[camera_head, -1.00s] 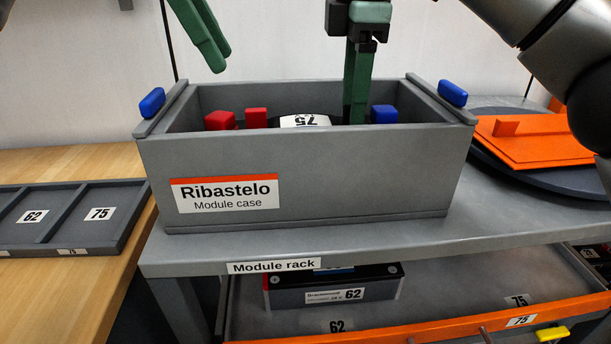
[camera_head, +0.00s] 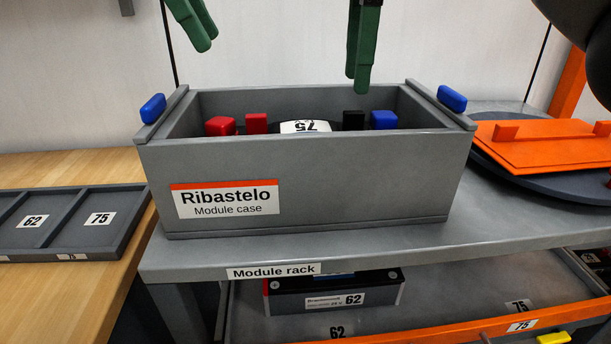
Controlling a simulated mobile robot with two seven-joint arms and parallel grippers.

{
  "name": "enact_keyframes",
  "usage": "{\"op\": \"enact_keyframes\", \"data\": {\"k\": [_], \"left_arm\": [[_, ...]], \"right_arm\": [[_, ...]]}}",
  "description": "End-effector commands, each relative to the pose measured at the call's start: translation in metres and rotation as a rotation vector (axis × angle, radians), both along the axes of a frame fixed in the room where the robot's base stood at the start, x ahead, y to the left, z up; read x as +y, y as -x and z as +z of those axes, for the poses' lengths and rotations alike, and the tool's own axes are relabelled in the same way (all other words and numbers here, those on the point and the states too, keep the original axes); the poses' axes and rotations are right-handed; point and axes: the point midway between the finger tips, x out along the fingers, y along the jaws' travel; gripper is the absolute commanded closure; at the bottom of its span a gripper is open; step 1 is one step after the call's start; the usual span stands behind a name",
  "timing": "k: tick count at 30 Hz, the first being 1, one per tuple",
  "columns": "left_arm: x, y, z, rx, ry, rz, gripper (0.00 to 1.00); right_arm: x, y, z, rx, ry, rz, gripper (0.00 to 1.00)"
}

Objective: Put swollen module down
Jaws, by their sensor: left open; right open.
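The swollen module (camera_head: 306,127), labelled 75, sits inside the grey Ribastelo module case (camera_head: 340,180). Only its top shows above the front wall, with red pieces at its left and black and blue pieces at its right. The lower part is hidden by the wall. My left gripper (camera_head: 205,40) is open and empty above the left back of the case. My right gripper (camera_head: 360,80) is open and empty above the case, apart from the module.
The case stands on the module rack (camera_head: 400,245). An orange plate (camera_head: 540,150) lies on a dark round piece at the right. A module labelled 62 (camera_head: 335,292) is on the lower shelf. A grey tray (camera_head: 100,240) is on the wooden table at left.

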Motion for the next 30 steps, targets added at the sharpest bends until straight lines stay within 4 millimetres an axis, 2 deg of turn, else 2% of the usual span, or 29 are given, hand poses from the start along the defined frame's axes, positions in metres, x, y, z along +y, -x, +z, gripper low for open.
{"op": "enact_keyframes", "data": {"k": [15, 30], "left_arm": [[0.0, 0.0, 0.0, 0.0, 0.0, 0.0, 0.52], [0.0, 0.0, 0.0, 0.0, 0.0, 0.0, 0.52]], "right_arm": [[0.0, 0.002, 0.021, -0.005, -0.001, -0.001, 0.52], [0.0, 0.002, 0.021, -0.005, -0.002, 0.0, 0.52]]}}
